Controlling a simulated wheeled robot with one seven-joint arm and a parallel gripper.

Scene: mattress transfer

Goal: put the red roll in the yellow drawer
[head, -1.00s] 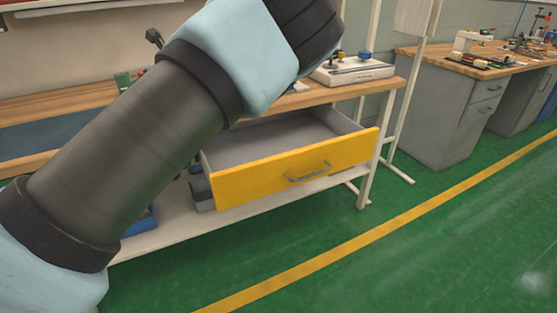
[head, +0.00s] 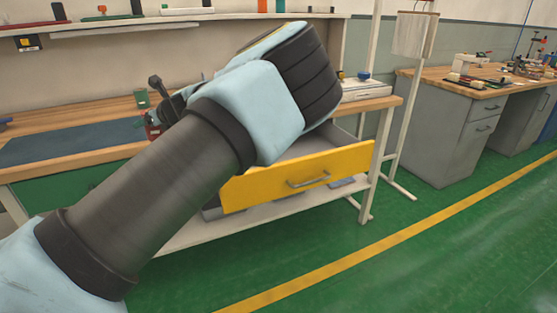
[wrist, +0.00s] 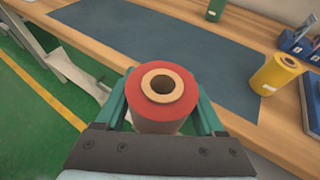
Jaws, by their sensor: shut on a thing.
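The red roll (wrist: 164,108), with a pale cardboard core, sits between the green fingers of my gripper (wrist: 165,92) in the wrist view. My gripper is shut on it, above the bench by the dark mat. In the head view a small red part of the roll (head: 153,125) shows at the left of my wrist, and my arm hides most of the gripper. The yellow drawer (head: 300,178) is pulled open under the bench, to the right of my gripper. Its grey inside is partly hidden behind my arm.
The wooden bench (head: 52,155) carries a dark blue mat (head: 70,142). In the wrist view a yellow roll (wrist: 274,76), a green object (wrist: 215,10) and blue bins (wrist: 296,42) stand on it. A grey cabinet (head: 437,130) stands at the right. The green floor ahead is clear.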

